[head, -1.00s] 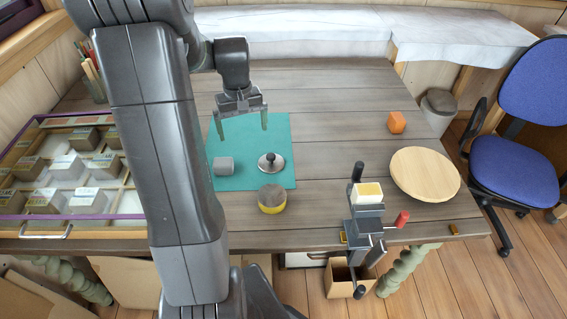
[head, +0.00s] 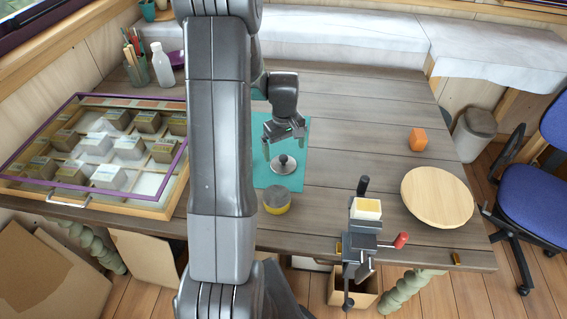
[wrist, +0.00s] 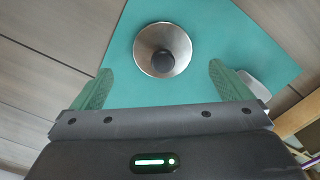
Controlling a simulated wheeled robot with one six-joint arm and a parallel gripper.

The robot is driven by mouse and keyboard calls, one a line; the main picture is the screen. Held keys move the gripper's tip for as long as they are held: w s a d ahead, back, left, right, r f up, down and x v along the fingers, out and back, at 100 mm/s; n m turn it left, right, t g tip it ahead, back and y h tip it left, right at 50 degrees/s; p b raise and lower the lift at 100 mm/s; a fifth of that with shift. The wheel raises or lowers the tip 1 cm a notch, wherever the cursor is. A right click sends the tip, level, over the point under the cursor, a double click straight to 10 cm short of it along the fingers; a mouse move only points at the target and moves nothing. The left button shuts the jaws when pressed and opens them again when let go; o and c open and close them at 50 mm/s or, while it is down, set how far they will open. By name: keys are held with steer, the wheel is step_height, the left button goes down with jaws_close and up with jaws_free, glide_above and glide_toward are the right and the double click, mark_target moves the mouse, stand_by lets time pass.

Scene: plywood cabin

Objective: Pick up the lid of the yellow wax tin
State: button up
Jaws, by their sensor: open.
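The lid (head: 277,167) is a round silver disc with a dark knob, lying flat on the teal mat (head: 295,130). The yellow wax tin (head: 277,202), yellow with a dark grey top, stands just in front of the mat. My gripper (head: 285,148) is open and empty above the lid. In the wrist view the lid (wrist: 145,45) is centred between and slightly beyond the open green fingers, apart from them.
A pale grey object (wrist: 254,80) lies beside the right finger in the wrist view. A bench vise (head: 362,235), a round wooden board (head: 437,197) and an orange block (head: 418,139) are to the right. A purple-edged case (head: 120,175) fills the left.

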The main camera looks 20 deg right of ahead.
mark_target(284, 158)
steer(key=shift+s+a+f+p, duration=0.15)
steer(key=shift+f+p, duration=0.35)
steer(key=shift+f, duration=2.05)
steer(key=c, duration=1.1)
steer(key=shift+o, duration=0.2)
